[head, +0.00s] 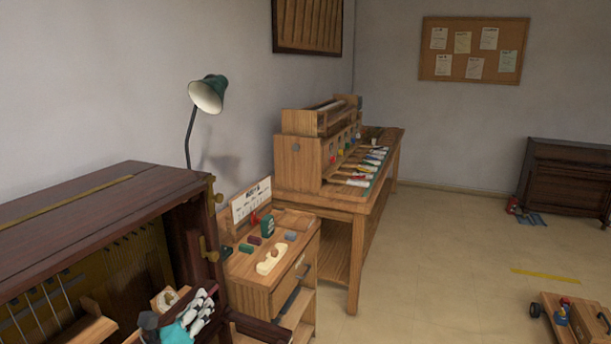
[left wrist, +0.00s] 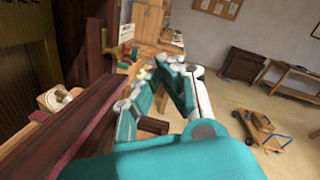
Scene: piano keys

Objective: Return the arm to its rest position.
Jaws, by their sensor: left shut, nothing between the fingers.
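My left gripper (head: 196,312) is at the lower left of the head view, in front of the right end of the opened dark upright piano (head: 110,200). It is teal, white and black, shut and empty. In the left wrist view its fingers (left wrist: 160,82) point away from the camera, beside a reddish-brown wooden rail of the piano (left wrist: 75,130). I cannot tell whether they touch the wood. A small light wooden block with a round white part (head: 165,298) is close behind the gripper; it also shows in the left wrist view (left wrist: 58,97). My right gripper is not in view.
A small wooden cabinet (head: 255,298) with small items on top stands right of the piano. A long workbench (head: 350,205) with tools is behind it. A wheeled wooden dolly (head: 585,318) is at lower right. The floor between is clear.

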